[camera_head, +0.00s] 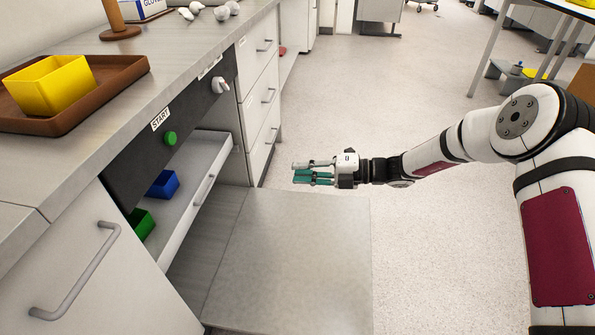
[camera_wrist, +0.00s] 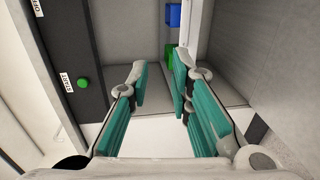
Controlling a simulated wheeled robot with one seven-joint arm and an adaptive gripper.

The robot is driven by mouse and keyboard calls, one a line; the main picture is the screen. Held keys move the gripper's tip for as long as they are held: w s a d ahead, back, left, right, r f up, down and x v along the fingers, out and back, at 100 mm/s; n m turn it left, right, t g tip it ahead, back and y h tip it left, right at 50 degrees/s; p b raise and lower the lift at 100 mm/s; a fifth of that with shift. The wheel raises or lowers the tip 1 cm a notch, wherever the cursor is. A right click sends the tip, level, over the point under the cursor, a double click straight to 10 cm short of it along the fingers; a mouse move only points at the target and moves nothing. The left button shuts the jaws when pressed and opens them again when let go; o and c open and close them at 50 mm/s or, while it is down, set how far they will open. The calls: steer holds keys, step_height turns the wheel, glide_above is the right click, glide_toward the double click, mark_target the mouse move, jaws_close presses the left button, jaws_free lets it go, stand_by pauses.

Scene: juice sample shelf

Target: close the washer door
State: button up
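The washer door (camera_head: 290,265) is a flat grey panel. It is folded down and lies open, roughly level, in front of the washer's opening. In the wrist view the door (camera_wrist: 240,45) fills the upper right. My gripper (camera_head: 300,174) points left, above the far part of the door. Its green-padded fingers (camera_wrist: 157,85) are apart with nothing between them. I cannot tell how high it is above the door. The black washer panel (camera_head: 190,115) has a START label and a green button (camera_head: 169,138), also seen in the wrist view (camera_wrist: 83,84).
A white rack drawer (camera_head: 190,212) with a handle shows in the washer opening, holding a blue box (camera_head: 163,184) and a green box (camera_head: 141,223). A brown tray (camera_head: 125,72) with a yellow box (camera_head: 52,86) is on the counter. The floor right of the door is clear.

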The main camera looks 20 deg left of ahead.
steer(key=v, duration=1)
steer(key=shift+d, duration=0.2)
steer(key=shift+r, duration=0.1)
jaws_close()
